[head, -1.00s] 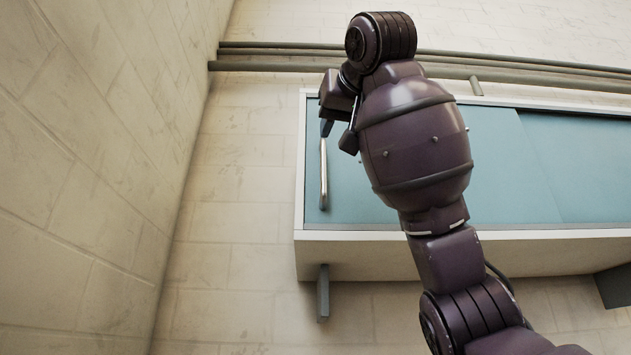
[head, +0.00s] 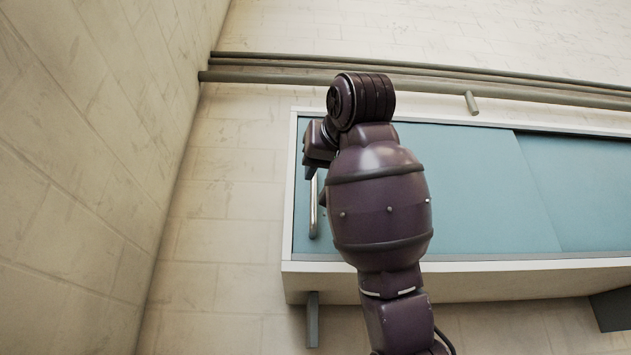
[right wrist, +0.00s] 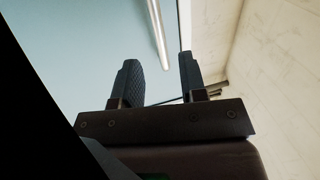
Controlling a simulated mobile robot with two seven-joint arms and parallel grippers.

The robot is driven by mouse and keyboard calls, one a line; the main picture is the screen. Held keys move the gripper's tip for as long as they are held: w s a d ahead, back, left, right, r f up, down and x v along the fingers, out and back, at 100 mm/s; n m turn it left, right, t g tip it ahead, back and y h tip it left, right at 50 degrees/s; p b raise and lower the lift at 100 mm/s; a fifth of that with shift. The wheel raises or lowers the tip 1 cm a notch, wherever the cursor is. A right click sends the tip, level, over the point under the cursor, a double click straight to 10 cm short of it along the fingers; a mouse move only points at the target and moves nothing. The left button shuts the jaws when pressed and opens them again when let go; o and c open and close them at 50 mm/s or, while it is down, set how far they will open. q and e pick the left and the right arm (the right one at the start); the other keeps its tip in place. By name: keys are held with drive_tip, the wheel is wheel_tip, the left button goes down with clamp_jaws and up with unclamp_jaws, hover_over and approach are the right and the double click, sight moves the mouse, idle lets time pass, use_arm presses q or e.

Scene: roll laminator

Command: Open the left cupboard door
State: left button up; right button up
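The left cupboard door (head: 475,190) is a teal panel in a white-framed wall cupboard, and it looks closed. Its silver vertical bar handle (head: 313,208) is near the door's left edge. The handle also shows in the right wrist view (right wrist: 158,35). My right gripper (head: 316,180) is at the handle's upper part in the head view, its fingers partly hidden by my own wrist. In the right wrist view the right gripper (right wrist: 162,80) is open, with two dark fingers apart. The handle's end appears beyond the gap, not gripped. My left gripper is not in view.
A second teal panel (head: 590,185) stands to the right. Grey pipes (head: 430,88) run along the wall above the cupboard. A tiled side wall (head: 90,170) stands at the left. A grey bracket (head: 312,320) is below the cupboard. Bare wall lies between the cupboard and side wall.

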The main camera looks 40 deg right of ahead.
sight(315, 189)
drive_tip(key=shift+p+x, duration=0.95)
drive_tip(key=shift+p, duration=0.2)
drive_tip(key=p+x, duration=0.1)
drive_tip(key=x, duration=0.3)
drive_tip(key=shift+w+d, duration=0.2)
drive_tip(key=shift+w, duration=0.1)
drive_tip(key=shift+w+d, duration=0.1)
drive_tip(key=shift+w, duration=0.3)
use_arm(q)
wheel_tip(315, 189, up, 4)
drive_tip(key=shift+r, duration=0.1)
use_arm(e)
drive_tip(key=shift+f, duration=0.1)
drive_tip(key=shift+c, duration=0.5)
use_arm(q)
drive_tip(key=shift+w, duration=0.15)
use_arm(e)
clamp_jaws()
